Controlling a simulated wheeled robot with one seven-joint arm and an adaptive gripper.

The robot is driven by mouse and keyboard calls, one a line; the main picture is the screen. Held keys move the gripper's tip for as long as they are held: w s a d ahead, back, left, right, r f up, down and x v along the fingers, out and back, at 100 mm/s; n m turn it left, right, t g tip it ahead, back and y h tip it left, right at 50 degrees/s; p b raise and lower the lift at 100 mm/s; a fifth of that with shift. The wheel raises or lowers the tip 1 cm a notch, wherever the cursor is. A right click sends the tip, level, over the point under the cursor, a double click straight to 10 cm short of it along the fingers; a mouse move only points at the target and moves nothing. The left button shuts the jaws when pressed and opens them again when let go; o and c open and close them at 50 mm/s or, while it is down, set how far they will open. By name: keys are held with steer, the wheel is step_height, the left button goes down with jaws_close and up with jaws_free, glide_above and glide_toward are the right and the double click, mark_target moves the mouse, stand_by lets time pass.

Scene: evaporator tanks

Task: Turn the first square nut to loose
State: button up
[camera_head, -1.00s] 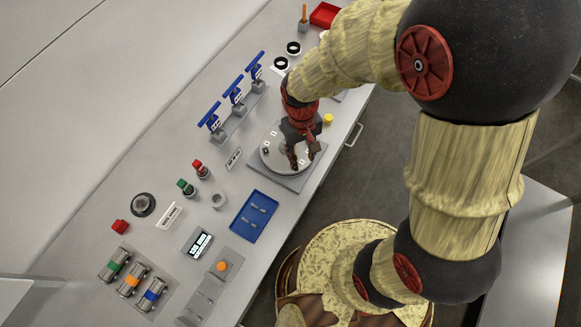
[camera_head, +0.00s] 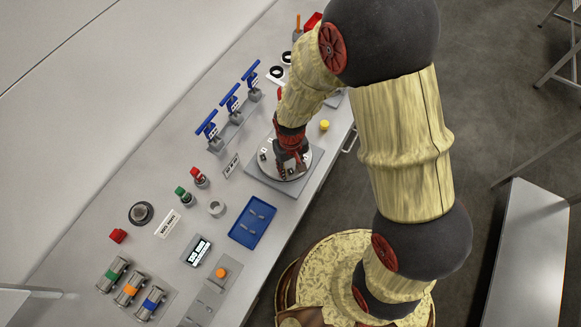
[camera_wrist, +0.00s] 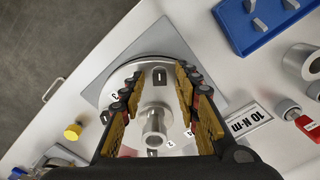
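A round metal disc (camera_head: 300,172) sits on a grey square plate (camera_head: 262,182) on the bench. In the wrist view the disc (camera_wrist: 136,94) has a hollow central post (camera_wrist: 154,126) and small dark pieces spaced around its face, with small number labels too small to read surely. One dark piece (camera_wrist: 159,76), possibly a square nut, lies between my fingertips in the picture. My gripper (camera_wrist: 157,80) is open, with clear space between its fingers. In the head view my gripper (camera_head: 290,162) points down over the disc and hides part of it. Contact with the piece cannot be told.
A blue tray (camera_head: 253,222) and a grey ring (camera_head: 216,208) stand near the disc. Blue-handled valves (camera_head: 230,98) line the far side. A yellow knob (camera_head: 324,125) stands close to the plate.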

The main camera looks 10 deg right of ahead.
steer(key=c, duration=0.3)
jaws_close()
stand_by(0.3)
